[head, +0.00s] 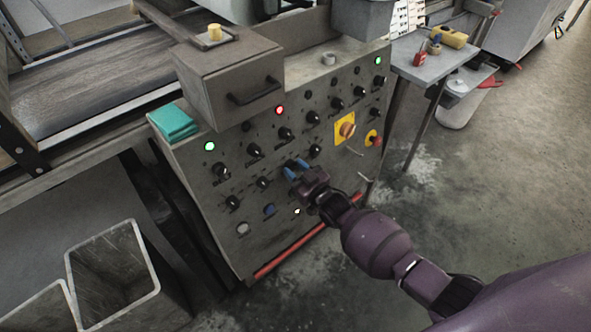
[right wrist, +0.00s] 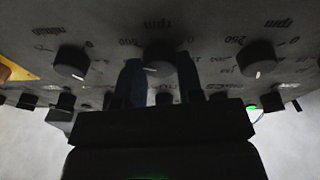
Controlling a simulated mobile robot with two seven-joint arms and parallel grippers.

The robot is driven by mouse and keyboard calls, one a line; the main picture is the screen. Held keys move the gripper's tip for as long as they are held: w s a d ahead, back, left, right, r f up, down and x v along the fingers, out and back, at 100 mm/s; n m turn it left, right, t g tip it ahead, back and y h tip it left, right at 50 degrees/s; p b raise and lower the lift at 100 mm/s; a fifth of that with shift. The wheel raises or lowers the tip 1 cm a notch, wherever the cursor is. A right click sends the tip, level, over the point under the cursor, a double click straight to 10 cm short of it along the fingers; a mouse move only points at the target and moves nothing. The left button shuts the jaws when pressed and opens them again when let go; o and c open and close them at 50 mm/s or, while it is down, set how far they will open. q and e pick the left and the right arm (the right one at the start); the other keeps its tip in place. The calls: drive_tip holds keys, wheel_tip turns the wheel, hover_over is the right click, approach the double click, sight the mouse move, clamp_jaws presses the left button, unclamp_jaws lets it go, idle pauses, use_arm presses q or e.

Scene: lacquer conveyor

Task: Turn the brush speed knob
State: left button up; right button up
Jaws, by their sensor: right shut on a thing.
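The control panel (head: 268,213) has a grey sloping face with several rows of black knobs. My right gripper (head: 296,168) reaches the panel from the lower right in the head view, its blue fingers at the knobs in the middle. In the right wrist view, its dark fingers stand on both sides of a black knob (right wrist: 160,56), shut on it. That view is dark and upside down, with "rpm" printed by the knob. I cannot read whether its label says brush speed. The fingers hide the knob in the head view. My left gripper is not in view.
Neighbouring knobs sit left (right wrist: 72,62) and right (right wrist: 258,62) of the held one. A box with a handle (head: 236,84) stands atop the panel.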

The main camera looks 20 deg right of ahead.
drive_tip(key=n+y, duration=0.1)
drive_tip(key=n, duration=0.3)
drive_tip(key=shift+d, duration=0.1)
drive_tip(key=shift+n+g+y, duration=0.4)
drive_tip(key=shift+n+g, duration=0.1)
drive_tip(key=shift+n, duration=1.3)
drive_tip(key=o, duration=0.9)
drive_tip(key=shift+s+d, duration=0.1)
